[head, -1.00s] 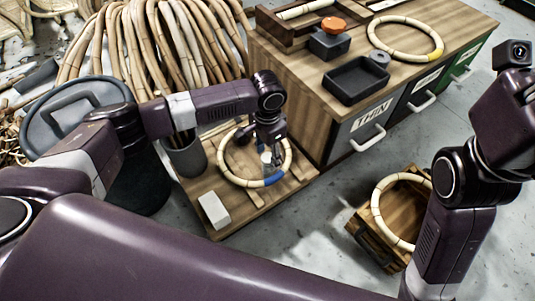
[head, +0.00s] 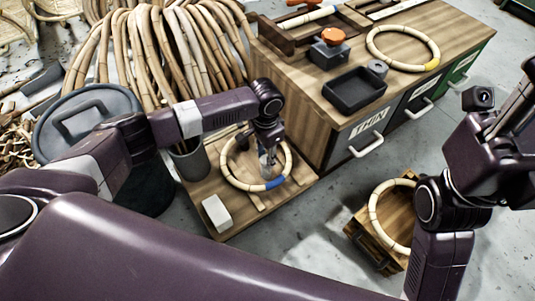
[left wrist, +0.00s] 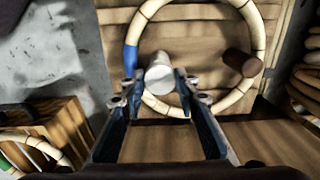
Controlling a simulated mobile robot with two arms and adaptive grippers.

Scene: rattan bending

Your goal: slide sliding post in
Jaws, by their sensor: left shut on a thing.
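My left gripper (head: 268,158) is over the low wooden board (head: 226,230), inside a pale rattan ring (head: 231,176) with a blue band. In the left wrist view its fingers (left wrist: 160,88) are closed around a pale round post (left wrist: 160,70), which I take to be the sliding post. A dark brown fixed peg (left wrist: 241,63) stands near the ring's inner edge, apart from the pale post. The ring (left wrist: 262,30) surrounds both. The post's lower end is hard to make out. My right arm is at the right of the head view; its fingers are out of frame.
A white block (head: 216,213) lies on the board's front corner, and a grey pot (head: 190,165) of canes stands behind it. A wooden crate (head: 370,240) with another ring stands to the right. The drawer bench (head: 300,105) is close behind.

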